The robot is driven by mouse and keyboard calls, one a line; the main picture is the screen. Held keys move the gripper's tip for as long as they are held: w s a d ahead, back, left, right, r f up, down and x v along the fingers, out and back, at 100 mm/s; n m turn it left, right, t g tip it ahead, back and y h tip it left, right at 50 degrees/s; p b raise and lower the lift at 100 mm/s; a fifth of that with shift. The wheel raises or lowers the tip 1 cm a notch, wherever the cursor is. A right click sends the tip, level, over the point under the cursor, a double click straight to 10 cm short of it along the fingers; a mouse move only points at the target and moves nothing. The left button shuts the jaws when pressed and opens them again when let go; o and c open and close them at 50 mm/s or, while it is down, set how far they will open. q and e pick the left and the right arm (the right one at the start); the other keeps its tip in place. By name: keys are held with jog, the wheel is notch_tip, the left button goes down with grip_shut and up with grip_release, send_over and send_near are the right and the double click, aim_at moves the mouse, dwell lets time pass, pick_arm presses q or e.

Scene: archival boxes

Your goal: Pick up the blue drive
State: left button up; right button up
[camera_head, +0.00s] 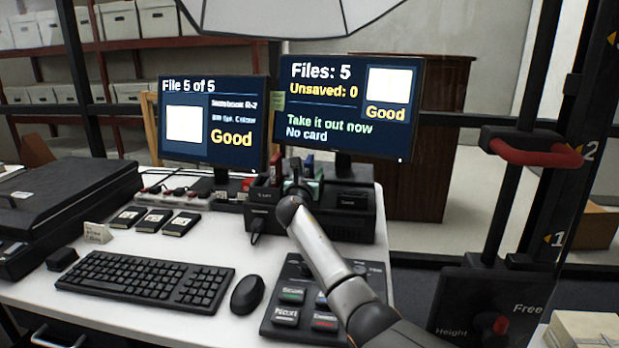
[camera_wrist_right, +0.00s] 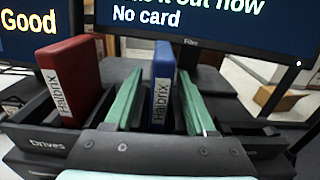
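The blue drive (camera_wrist_right: 163,72), labelled Halbrix, stands upright in a dark dock in the right wrist view. My right gripper (camera_wrist_right: 160,82) is open, with one green finger on each side of the blue drive. A gap shows at the left finger; the right finger is very close to the drive, and I cannot tell if it touches. In the head view my right gripper (camera_head: 300,172) is over the dock (camera_head: 345,222) below the right monitor, and it mostly hides the drive there. My left gripper is not in view.
A red drive (camera_wrist_right: 74,80) stands left of the fingers in the holder marked Drives (camera_wrist_right: 40,143). Two monitors (camera_head: 213,120) (camera_head: 345,105) stand behind; the right one reads "Take it out now". A keyboard (camera_head: 148,281), mouse (camera_head: 247,294) and button panel (camera_head: 290,300) lie in front.

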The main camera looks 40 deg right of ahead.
grip_shut()
dwell(0.4)
jog(key=shift+r, duration=0.1)
dwell(0.3)
